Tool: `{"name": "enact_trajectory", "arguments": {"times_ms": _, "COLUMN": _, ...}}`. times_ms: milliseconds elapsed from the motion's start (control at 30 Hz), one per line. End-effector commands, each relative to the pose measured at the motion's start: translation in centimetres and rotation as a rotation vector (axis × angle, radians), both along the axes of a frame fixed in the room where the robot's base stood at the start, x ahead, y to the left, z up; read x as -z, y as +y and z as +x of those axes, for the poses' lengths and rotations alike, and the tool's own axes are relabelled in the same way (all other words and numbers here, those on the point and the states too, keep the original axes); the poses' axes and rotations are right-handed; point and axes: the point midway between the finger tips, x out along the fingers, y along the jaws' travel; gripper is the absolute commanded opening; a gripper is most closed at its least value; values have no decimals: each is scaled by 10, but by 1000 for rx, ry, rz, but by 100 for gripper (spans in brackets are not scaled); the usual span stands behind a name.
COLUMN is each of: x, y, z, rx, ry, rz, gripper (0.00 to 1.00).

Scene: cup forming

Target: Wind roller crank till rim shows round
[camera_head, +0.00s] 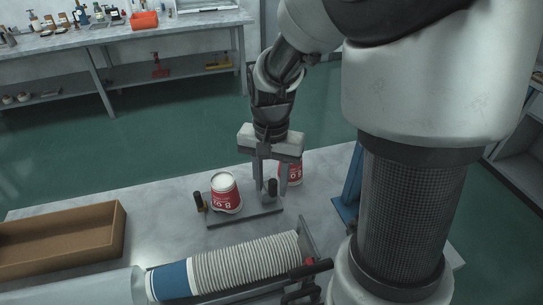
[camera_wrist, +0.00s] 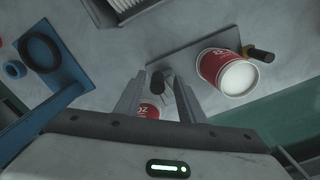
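The roller fixture is a flat grey plate (camera_head: 246,217) on the table, with a small dark upright crank knob (camera_head: 272,187) at its right end. A red and white paper cup (camera_head: 226,196) stands bottom-up on the plate's left part; it also shows in the wrist view (camera_wrist: 209,68). Its rim is at the plate, and its roundness is too small to judge. My gripper (camera_head: 271,192) points down over the plate's right end. In the wrist view its fingers are apart, with the crank knob (camera_wrist: 157,80) between them, and no contact is clear.
A second red cup (camera_head: 291,172) stands close behind my gripper. A black and yellow handle (camera_head: 199,202) is at the plate's left end. A long stack of white cups (camera_head: 245,262) lies in front. A cardboard box (camera_head: 62,238) is left; a blue stand (camera_head: 350,190) is right.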

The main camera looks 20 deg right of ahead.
Motion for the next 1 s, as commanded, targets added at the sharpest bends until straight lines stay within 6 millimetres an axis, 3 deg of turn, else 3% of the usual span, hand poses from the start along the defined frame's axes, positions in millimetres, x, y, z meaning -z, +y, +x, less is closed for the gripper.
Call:
{"name": "enact_trajectory", "arguments": {"times_ms": 600, "x": -139, "y": -1, "z": 1, "rx": 2, "ry": -9, "rz": -1, "gripper": 36}}
{"name": "enact_trajectory", "arguments": {"times_ms": 800, "x": -162, "y": -1, "z": 1, "rx": 2, "ry": -7, "rz": -1, "gripper": 36}}
{"name": "enact_trajectory", "arguments": {"times_ms": 1000, "x": -167, "y": -1, "z": 0, "rx": 2, "ry": -5, "rz": -2, "gripper": 36}}
